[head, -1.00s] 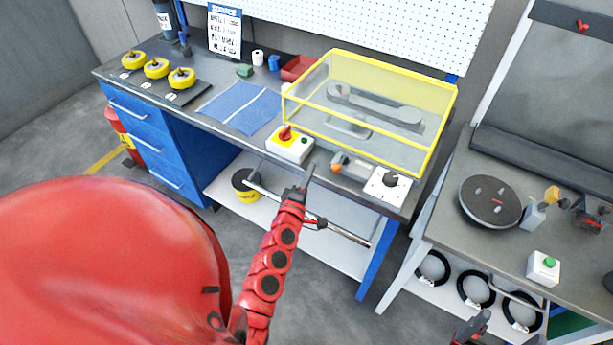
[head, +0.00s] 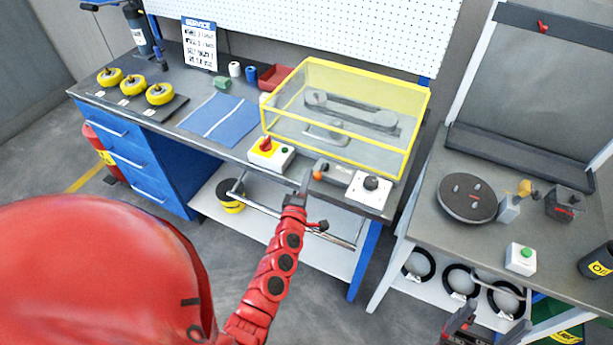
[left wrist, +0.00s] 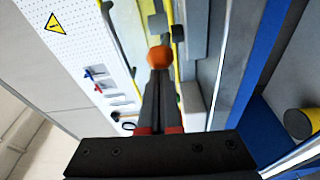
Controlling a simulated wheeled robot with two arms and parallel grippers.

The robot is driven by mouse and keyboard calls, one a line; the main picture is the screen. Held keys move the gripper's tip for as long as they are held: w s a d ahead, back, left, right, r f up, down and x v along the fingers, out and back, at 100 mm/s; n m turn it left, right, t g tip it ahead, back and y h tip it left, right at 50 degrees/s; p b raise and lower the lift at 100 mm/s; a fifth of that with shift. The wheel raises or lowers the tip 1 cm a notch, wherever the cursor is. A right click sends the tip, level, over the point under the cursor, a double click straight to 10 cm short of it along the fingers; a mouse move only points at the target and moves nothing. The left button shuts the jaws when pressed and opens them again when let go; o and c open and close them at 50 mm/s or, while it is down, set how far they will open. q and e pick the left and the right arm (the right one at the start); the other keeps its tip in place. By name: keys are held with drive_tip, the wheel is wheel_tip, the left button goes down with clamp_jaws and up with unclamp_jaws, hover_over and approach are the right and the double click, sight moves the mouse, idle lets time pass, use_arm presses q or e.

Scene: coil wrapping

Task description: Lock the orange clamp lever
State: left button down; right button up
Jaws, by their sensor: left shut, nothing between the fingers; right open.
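The orange clamp lever's ball end (head: 320,166) sits at the front edge of the workbench, between the red-and-yellow switch box and a white box with a black knob. My left gripper (head: 306,174) is shut and empty, just left of the orange end. In the left wrist view the orange ball (left wrist: 160,57) lies right at the tips of my shut left fingers (left wrist: 159,75). I cannot tell whether they touch it. The clamp body is mostly hidden there. My right gripper (head: 463,322) is open and empty at the bottom edge, low before the right table.
A yellow-framed clear guard (head: 415,132) stands behind the lever. The switch box (head: 270,155) is to the left, the black-knob box (head: 369,190) to the right. A rail (head: 338,240) runs below the bench edge. The right table holds a dark disc (head: 468,198) and a green-button box (head: 520,260).

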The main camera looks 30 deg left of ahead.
sight(317, 178)
use_arm(q)
drive_tip(key=shift+d+n+g+y+p, duration=0.4)
drive_tip(key=shift+d+n+y+p, duration=0.3)
drive_tip(key=shift+y, duration=0.5)
drive_tip(key=d+n+g+y, duration=0.1)
drive_tip(key=n+y, duration=0.1)
drive_tip(key=y, duration=0.1)
drive_tip(key=shift+d, duration=0.2)
drive_tip(key=shift+d+f+n+g+y, duration=0.1)
drive_tip(key=shift+d+n+g+y, duration=0.2)
drive_tip(key=shift+n+g+y, duration=0.25)
drive_tip(key=d+n+g+y+b, duration=0.1)
drive_tip(key=g+b, duration=0.1)
drive_tip(key=w+d+n+g+y+b, duration=0.1)
drive_tip(key=n+g+y+b, duration=0.1)
drive_tip(key=b, duration=0.1)
drive_tip(key=d+n+g+y+b, duration=0.1)
drive_tip(key=n+g+y+b, duration=0.1)
drive_tip(key=shift+w+d+f+b, duration=0.1)
drive_tip(key=shift+w+d+b, duration=0.2)
drive_tip(key=shift+w, duration=0.1)
drive_tip(key=shift+b, duration=0.4)
drive_tip(key=shift+w+d+b, duration=0.35)
drive_tip(key=shift+d+b, duration=0.05)
drive_tip(key=shift+b, duration=0.65)
drive_tip(key=shift+w+d+b, duration=0.3)
drive_tip(key=shift+w+b, duration=0.05)
drive_tip(key=shift+b, duration=0.25)
drive_tip(key=shift+r, duration=0.2)
